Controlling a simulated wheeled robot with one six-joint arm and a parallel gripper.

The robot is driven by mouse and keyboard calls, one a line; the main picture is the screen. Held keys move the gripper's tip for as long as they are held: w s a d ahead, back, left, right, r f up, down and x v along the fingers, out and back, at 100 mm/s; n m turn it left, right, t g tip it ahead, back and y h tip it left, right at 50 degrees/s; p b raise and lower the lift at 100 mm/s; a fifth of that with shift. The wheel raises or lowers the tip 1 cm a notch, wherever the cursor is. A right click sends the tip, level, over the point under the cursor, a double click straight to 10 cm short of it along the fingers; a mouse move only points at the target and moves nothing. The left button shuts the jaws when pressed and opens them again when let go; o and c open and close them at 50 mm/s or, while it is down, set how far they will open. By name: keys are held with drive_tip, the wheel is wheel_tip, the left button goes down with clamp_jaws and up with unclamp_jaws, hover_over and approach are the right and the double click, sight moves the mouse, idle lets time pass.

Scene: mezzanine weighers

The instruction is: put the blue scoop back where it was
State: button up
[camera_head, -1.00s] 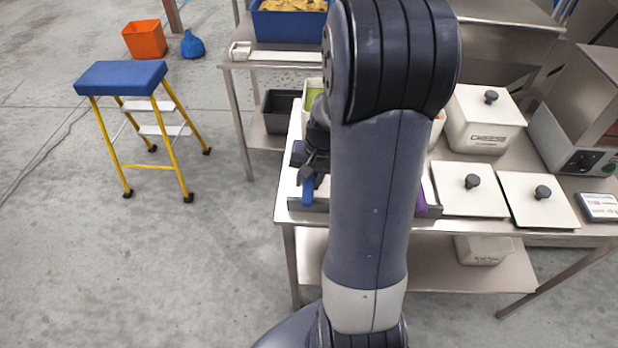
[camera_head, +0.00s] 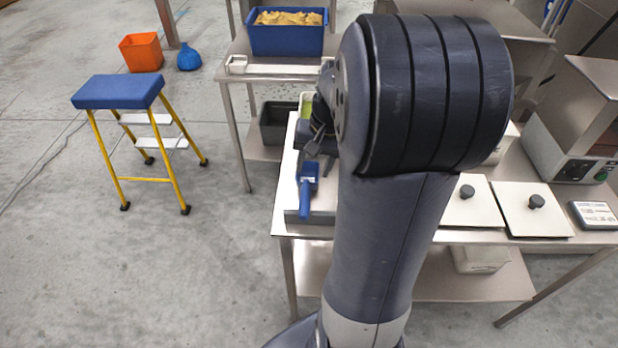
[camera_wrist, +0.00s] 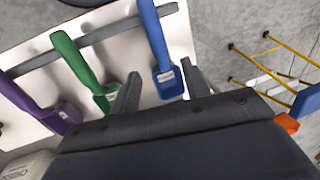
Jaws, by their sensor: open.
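The blue scoop (camera_head: 306,190) lies at the left front of the steel table, its handle toward the near edge. In the wrist view the blue scoop (camera_wrist: 168,82) has its handle across a grey bar (camera_wrist: 105,34). My gripper (camera_wrist: 160,68) is open, its two fingers apart on either side of the scoop's bowl. I cannot tell whether either finger touches it. In the head view my gripper (camera_head: 318,148) is just behind the scoop, partly hidden by my arm.
A green scoop (camera_wrist: 82,70) and a purple scoop (camera_wrist: 38,105) lie beside it along the bar. Lidded white bins (camera_head: 530,208) stand to the right. A blue-topped step stool (camera_head: 118,92) stands on the floor at left, with free floor around it.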

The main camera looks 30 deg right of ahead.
drive_tip(key=shift+v, duration=1.15)
